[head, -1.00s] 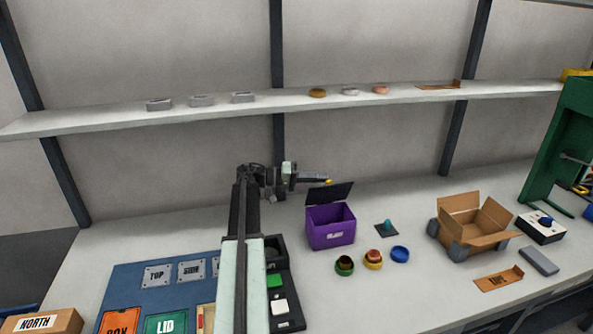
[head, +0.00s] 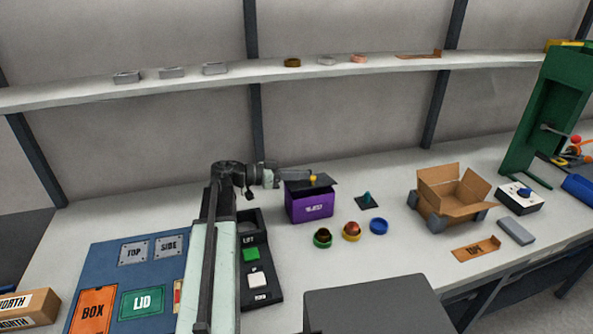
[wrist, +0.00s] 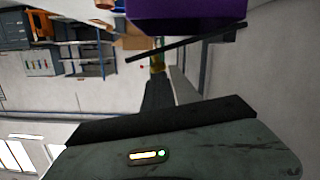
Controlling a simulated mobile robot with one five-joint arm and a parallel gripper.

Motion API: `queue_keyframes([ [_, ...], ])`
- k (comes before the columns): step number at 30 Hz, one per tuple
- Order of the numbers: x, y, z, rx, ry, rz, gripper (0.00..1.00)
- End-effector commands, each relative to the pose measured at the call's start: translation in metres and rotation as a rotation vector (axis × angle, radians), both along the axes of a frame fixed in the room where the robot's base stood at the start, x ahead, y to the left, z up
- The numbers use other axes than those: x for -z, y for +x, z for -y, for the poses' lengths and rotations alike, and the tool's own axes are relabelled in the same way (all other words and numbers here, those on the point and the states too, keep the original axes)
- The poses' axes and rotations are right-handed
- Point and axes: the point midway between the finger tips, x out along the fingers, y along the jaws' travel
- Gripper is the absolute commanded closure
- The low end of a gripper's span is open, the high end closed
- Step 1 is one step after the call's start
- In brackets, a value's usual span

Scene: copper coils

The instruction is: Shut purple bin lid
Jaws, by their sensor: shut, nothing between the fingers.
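The purple bin (head: 310,206) stands on the bench near the middle of the head view. Its dark lid (head: 318,185) lies low over the top, almost level. In the wrist view the purple bin (wrist: 185,10) is at the top edge. There the lid (wrist: 190,43) shows as a thin dark strip, tilted, with a gap to the bin that widens to the left. My gripper (head: 312,178) is shut and empty, its yellow tip at the lid's upper side. The wrist view also shows the fingers (wrist: 157,70) by the lid; I cannot tell if they touch.
Coils (head: 351,231) and a small dark stand (head: 367,200) sit right of the bin. An open cardboard box (head: 450,195) stands farther right. A black button panel (head: 252,262) is at the left, and a grey block (head: 375,303) covers the front. A shelf (head: 230,75) runs above.

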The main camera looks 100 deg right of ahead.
Motion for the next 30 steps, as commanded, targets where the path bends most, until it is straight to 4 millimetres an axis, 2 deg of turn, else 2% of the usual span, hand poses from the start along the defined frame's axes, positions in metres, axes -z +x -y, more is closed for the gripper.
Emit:
queue_keyframes([
  [1, 0.006, -0.006, -0.006, 0.007, -0.032, 0.003, 1.00],
  [6, 0.014, -0.010, -0.013, 0.012, -0.120, 0.014, 1.00],
  [15, 0.021, -0.012, -0.019, 0.016, -0.114, 0.014, 1.00],
  [30, 0.021, -0.014, -0.020, 0.019, -0.112, 0.013, 1.00],
])
